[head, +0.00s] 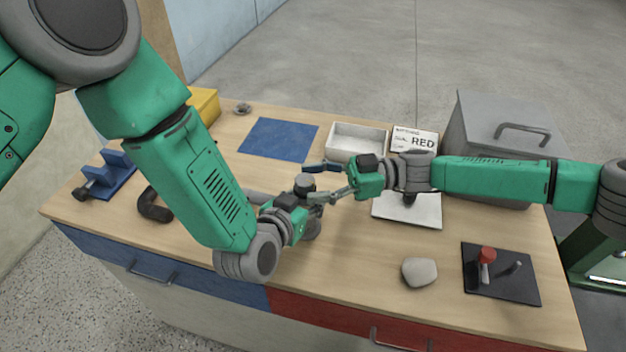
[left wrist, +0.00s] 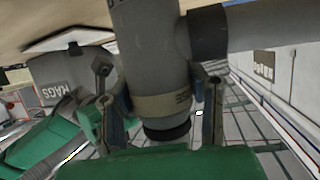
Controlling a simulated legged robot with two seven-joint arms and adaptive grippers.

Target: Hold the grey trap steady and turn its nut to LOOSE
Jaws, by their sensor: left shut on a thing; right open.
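The grey trap (head: 305,183) stands at the middle front of the table, with its grey pipe running left behind my left arm. In the left wrist view the trap is a thick grey cylinder (left wrist: 150,50) with a beige band and a dark lower end. A side pipe with a dark collar (left wrist: 208,33) leaves to the right. My left gripper (left wrist: 158,100) is shut on the trap, one finger on each side. My right gripper (head: 308,182) is open, its fingertips beside the trap's round top. I cannot read a nut marking.
A grey lidded box (head: 505,130) stands right. A pale stone (head: 419,271) and black plate with a red knob (head: 500,285) are front right. A blue holder (head: 112,178) and dark elbow pipe (head: 153,207) are left.

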